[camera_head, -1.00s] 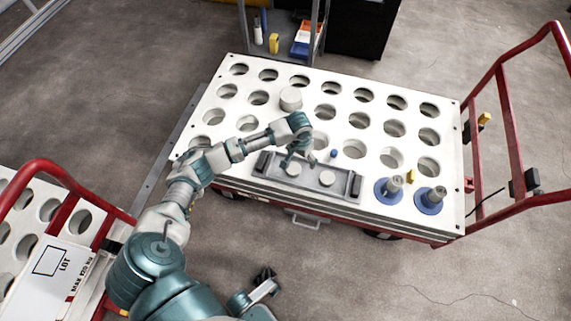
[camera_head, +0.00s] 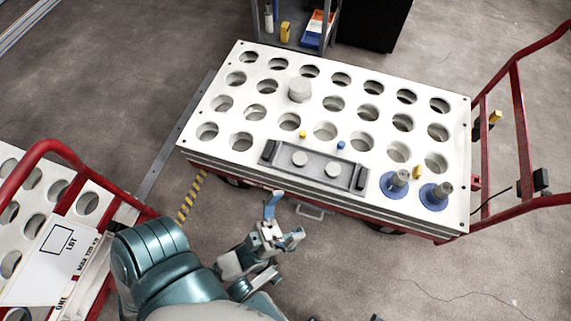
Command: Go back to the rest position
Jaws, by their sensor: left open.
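My left gripper (camera_head: 284,238) is open and empty, low in the head view, in front of the cart's near edge and apart from it. My left arm (camera_head: 150,262) comes in from the lower left and is folded back close to my body. The white cart top (camera_head: 215,170) with round holes fills the middle of the view. My right gripper cannot be made out.
Two blue-based grey parts (camera_head: 436,196) stand at the cart's front right. A grey cylinder (camera_head: 299,90) stands on the cart top. A red handle (camera_head: 520,130) rises at the right. A second cart with a red rail (camera_head: 75,150) is at the left. Floor in front is clear.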

